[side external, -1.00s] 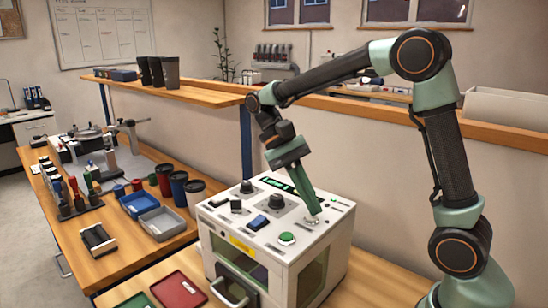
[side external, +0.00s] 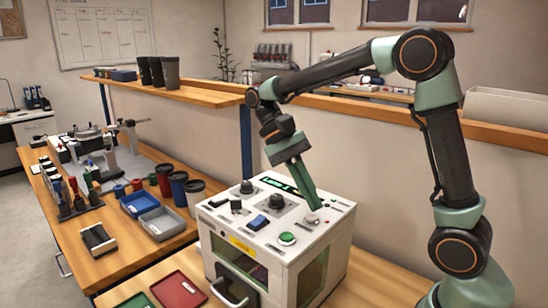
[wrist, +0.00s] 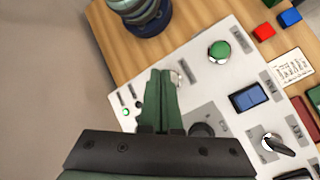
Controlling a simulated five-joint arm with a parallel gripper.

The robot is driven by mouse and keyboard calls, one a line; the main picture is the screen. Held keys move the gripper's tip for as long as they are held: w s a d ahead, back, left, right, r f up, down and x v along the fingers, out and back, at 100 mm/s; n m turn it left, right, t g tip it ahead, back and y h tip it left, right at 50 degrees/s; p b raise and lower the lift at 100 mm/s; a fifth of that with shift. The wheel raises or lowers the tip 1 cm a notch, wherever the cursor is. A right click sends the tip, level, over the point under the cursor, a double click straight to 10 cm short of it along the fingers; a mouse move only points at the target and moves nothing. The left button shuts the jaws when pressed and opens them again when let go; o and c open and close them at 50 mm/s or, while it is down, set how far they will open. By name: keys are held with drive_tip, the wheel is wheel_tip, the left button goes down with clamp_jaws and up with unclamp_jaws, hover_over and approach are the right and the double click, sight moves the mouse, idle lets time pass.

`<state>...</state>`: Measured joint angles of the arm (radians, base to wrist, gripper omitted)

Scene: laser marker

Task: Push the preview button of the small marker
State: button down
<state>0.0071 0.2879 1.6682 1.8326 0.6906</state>
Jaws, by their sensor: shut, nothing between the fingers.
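The small marker (side external: 222,233) is a white box with controls on its sloping top. These include a green round button (side external: 287,238), a blue rocker switch (side external: 258,222), dark knobs and a small silver control (side external: 311,219). I cannot read which one is labelled preview. My gripper (side external: 317,207) is shut and empty, its tips just above the silver control, with a small gap. In the wrist view the shut fingers (wrist: 163,74) lie beside the silver control (wrist: 176,79), and partly cover the panel. The green button (wrist: 219,52) is to their upper right.
A red tray (side external: 180,291) and a green tray lie in front of the marker. Blue and grey bins (side external: 162,223) and several cups stand left. A wooden shelf (side external: 185,90) runs behind. Air above the panel's left is clear.

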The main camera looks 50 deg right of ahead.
sight(316, 217)
drive_tip(key=shift+r, duration=0.1)
drive_tip(key=shift+r, duration=2.95)
drive_tip(key=n+t, duration=0.1)
drive_tip(key=s+f+t, duration=0.1)
drive_tip(key=shift+f+n+t, duration=0.1)
drive_tip(key=shift+n+t, duration=0.3)
drive_tip(key=n+t, duration=0.1)
drive_tip(key=f+t, duration=0.1)
drive_tip(key=t, duration=0.1)
drive_tip(key=shift+s+f+n, duration=0.2)
drive_tip(key=shift+s+n, duration=0.1)
drive_tip(key=shift+n, duration=0.1)
drive_tip(key=f+n+t, duration=0.1)
drive_tip(key=t, duration=0.1)
drive_tip(key=n+t, duration=0.1)
drive_tip(key=t, duration=0.1)
drive_tip(key=shift+a+f+n, duration=0.1)
drive_tip(key=shift+f+n, duration=0.2)
drive_tip(key=shift+f, duration=0.1)
drive_tip(key=t, duration=0.1)
drive_tip(key=n+t, duration=0.1)
drive_tip(key=f+t, duration=0.1)
drive_tip(key=shift+w+n, duration=0.25)
drive_tip(key=shift+n, duration=0.15)
